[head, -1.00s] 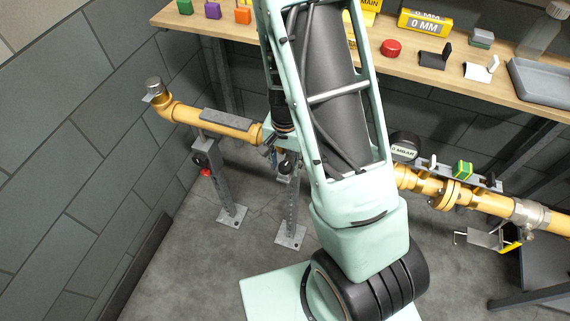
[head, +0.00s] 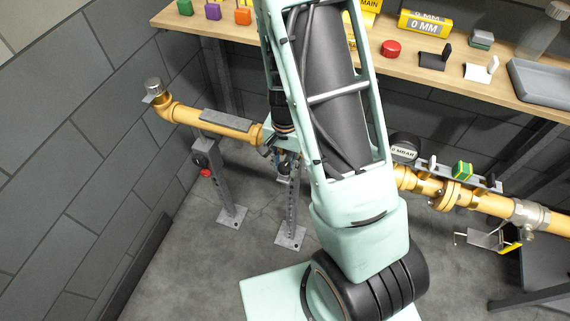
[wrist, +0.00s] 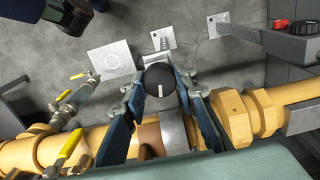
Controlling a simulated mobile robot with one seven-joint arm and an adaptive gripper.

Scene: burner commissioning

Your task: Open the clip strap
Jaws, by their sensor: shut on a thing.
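In the wrist view, a grey metal band (wrist: 173,132) lies across the yellow pipe (wrist: 100,136) between my fingers; it looks like the clip strap. A round black knob (wrist: 159,80) with a white line stands just beyond it. My gripper (wrist: 161,84) has one finger on each side of the knob and is shut on it. I cannot tell how the knob joins the band. In the head view, the yellow pipe (head: 218,122) shows left of my arm, which hides the strap and most of my gripper.
Yellow-handled valves (wrist: 66,95) sit left of the fingers in the wrist view. A grey post with a red knob (wrist: 281,24) is at upper right. In the head view, a wooden bench (head: 350,45) with small parts runs behind the pipe, and a dark wall (head: 70,150) stands at left.

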